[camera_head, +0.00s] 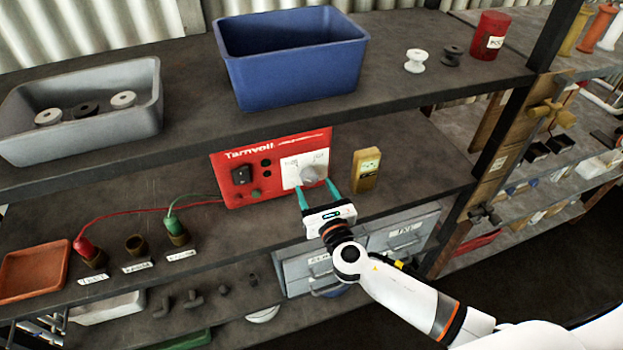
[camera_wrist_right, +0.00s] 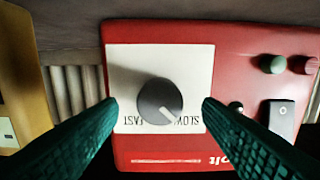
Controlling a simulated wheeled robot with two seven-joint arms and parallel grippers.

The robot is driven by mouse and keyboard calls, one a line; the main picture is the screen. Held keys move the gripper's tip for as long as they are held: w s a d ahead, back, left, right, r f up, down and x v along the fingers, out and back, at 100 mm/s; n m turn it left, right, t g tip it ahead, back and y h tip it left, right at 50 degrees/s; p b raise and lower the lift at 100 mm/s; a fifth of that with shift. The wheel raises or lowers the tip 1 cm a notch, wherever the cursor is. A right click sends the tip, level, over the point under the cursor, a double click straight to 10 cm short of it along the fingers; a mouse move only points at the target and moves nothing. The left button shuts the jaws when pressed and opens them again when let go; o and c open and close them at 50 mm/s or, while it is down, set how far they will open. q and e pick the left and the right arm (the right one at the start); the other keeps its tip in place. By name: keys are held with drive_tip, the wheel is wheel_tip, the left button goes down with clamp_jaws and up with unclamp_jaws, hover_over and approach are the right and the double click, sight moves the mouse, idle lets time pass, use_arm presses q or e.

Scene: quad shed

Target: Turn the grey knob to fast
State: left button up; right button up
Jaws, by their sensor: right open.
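The grey knob (camera_wrist_right: 158,101) sits on a white plate (camera_wrist_right: 125,65) of the red box (camera_head: 250,190). In the right wrist view, which is upside down, the plate reads FAST at lower left and SLOW at lower right. The knob's pale pointer line points to lower right, at the SLOW word. My right gripper (camera_head: 316,189) is open in front of the plate. Its two teal fingers stand on either side of the knob in the wrist view, with visible gaps to it. My left gripper is out of view.
A yellow device (camera_head: 366,170) stands just right of the red box. A blue bin (camera_head: 295,80) is on the shelf above. Drawers (camera_head: 310,268) are below.

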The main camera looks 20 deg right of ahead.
sight(311, 182)
drive_tip(key=shift+w, duration=1.6)
drive_tip(key=c, duration=1)
